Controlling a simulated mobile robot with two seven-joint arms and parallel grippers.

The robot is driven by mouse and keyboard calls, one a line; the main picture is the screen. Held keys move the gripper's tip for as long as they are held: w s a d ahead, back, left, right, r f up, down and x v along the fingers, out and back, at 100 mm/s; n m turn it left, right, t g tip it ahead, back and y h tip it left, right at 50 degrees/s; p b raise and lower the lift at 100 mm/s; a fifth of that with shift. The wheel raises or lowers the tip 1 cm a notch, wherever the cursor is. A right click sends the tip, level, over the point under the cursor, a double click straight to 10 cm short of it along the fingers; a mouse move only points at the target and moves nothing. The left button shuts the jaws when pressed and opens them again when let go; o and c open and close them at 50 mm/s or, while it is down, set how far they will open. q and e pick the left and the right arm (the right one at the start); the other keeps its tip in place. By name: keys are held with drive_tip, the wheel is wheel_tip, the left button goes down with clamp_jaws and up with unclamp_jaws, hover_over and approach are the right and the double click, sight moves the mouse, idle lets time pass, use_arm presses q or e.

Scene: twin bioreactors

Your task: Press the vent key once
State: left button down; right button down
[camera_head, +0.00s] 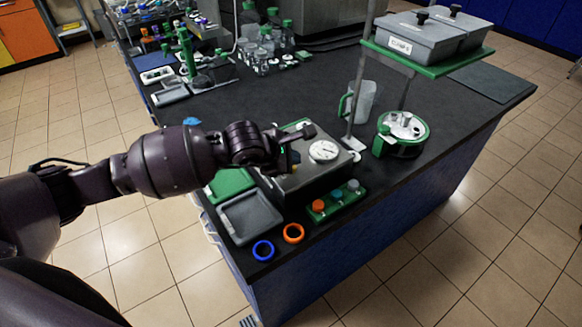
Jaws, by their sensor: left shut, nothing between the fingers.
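My left gripper (302,134) is shut and empty. It reaches in from the left and is over the rear left part of a grey metal instrument box (310,180). The box has a round white dial (323,151) on top. The gripper and wrist hide part of the box's top and left side. A small green glow and an orange spot show just below the gripper. I cannot make out which part is the vent key, or whether the fingertips touch the box. My right gripper is not in view.
A green block (324,214) with orange, blue and grey knobs sits in front of the box. Blue (263,250) and orange (293,233) rings and a grey tray (252,216) lie near the edge. A green-rimmed round vessel (386,148), clear jug (366,101) and stand rod (362,75) are right.

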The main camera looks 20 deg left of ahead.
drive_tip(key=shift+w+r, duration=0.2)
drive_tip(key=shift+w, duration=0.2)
use_arm(q)
drive_tip(key=shift+f, duration=0.15)
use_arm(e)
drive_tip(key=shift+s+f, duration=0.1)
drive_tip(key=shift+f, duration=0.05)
